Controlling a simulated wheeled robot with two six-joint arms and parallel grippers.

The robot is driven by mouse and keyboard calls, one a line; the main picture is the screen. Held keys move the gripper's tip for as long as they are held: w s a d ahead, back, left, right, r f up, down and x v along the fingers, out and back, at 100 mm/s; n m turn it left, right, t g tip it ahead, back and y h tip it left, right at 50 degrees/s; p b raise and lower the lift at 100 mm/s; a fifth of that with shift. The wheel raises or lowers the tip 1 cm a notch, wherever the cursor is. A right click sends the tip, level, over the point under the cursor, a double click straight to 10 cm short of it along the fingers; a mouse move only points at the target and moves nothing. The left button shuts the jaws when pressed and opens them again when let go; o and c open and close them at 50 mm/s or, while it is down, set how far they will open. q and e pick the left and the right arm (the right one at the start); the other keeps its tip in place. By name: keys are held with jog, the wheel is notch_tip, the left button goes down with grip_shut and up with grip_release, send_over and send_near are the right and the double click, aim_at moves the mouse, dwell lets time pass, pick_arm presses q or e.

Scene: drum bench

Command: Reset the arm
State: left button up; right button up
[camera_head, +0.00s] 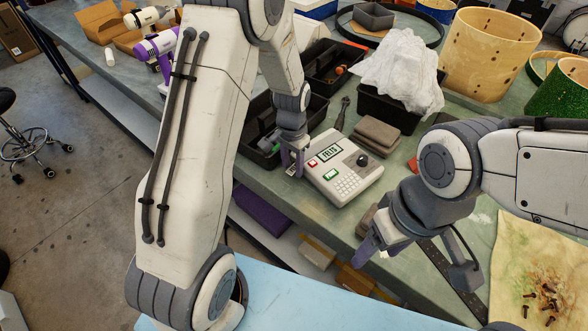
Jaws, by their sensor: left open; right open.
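My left gripper (296,160) points down at the left edge of a white keypad device (343,182) on the bench. The device has a small display, a red button, a green button and a dark knob. The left fingers are close to the device near the red button; I cannot tell whether they touch it. My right gripper (376,250) is at the bench's front edge, right of and nearer than the device, with its fingers pointing down and left. It holds nothing that I can see. My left arm hides part of the bench's left side.
Behind the device stand black bins, one with a white cloth (402,72). Dark flat blocks (377,137) lie beside it. A wooden drum shell (489,50) and a green drum (561,95) stand at the back right. A tan cloth (530,262) with screws lies at the right. A purple drill (157,46) stands at the back left.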

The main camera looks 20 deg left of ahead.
pick_arm(q)
jog(key=c, duration=0.6)
jog(key=shift+c, duration=0.2)
jog(key=shift+s+a, duration=0.3)
jog(key=shift+s, duration=0.45)
jog(key=shift+s+a, duration=0.3)
jog(key=shift+s, duration=0.45)
dwell(0.7)
jog(key=shift+r+p, duration=1.05)
jog(key=shift+p, duration=0.1)
jog(key=shift+r+p, duration=2.15)
jog(key=shift+r, duration=0.3)
